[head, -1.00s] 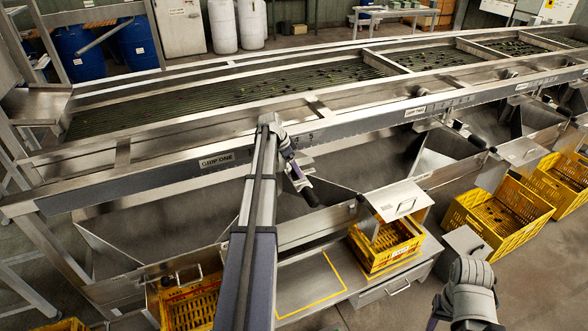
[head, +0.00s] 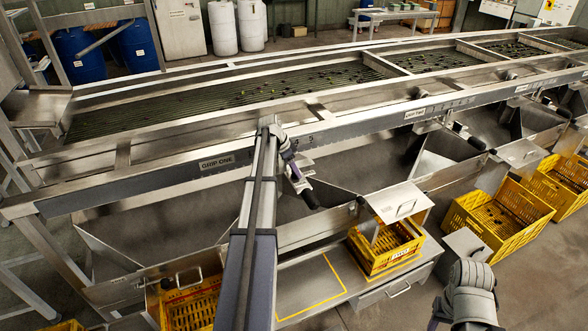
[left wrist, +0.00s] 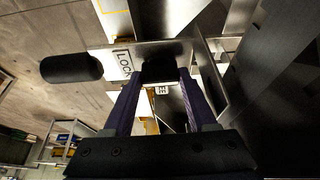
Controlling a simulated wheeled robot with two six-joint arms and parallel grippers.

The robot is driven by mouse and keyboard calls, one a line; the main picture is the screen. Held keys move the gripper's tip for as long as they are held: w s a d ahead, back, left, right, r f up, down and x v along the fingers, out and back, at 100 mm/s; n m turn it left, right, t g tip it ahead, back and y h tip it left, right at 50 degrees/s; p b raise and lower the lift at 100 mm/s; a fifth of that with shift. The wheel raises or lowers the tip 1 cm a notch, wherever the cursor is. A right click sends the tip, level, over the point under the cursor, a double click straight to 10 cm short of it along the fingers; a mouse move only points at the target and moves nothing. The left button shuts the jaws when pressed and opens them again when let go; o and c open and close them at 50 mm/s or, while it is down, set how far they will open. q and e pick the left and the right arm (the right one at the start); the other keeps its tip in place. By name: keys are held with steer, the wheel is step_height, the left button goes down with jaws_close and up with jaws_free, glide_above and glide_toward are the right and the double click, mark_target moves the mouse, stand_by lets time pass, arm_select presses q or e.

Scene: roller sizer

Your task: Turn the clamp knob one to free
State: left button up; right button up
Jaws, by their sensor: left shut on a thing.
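My left gripper (head: 298,178) is at the front rail of the sizer, just right of the plate marked GRIP ONE (head: 216,161). In the left wrist view, the two purple fingers of my left gripper (left wrist: 160,78) are shut on a black clamp knob (left wrist: 160,66). The knob is mostly hidden in the head view.
The long steel sizer with its roller bed (head: 230,103) carries small dark fruit. Steel chutes (head: 150,235) hang below the rail. Yellow crates (head: 497,215) stand below and to the right. A steel shelf (head: 305,290) with a yellow outline is under my left arm.

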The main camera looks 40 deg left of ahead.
arm_select(q)
steer(key=n, duration=0.2)
steer(key=n+y, duration=0.1)
steer(key=n, duration=0.1)
steer(key=shift+s+d+y, duration=0.1)
steer(key=shift+d+y, duration=0.1)
steer(key=shift+y, duration=0.1)
steer(key=n, duration=0.2)
steer(key=n+y, duration=0.1)
steer(key=n, duration=0.1)
steer(key=shift+d+n+y, duration=0.1)
steer(key=shift+n+y, duration=0.2)
steer(key=n, duration=0.2)
steer(key=n+y, duration=0.1)
steer(key=n, duration=0.1)
steer(key=shift+w+d+y, duration=0.1)
steer(key=shift+w+y, duration=0.1)
steer(key=shift+y, duration=0.1)
steer(key=n+g, duration=0.1)
steer(key=n, duration=0.1)
steer(key=n+y, duration=0.1)
steer(key=n, duration=0.2)
steer(key=shift+g, duration=0.4)
steer(key=shift+n, duration=0.3)
steer(key=o, duration=1.4)
steer(key=shift+c, duration=0.2)
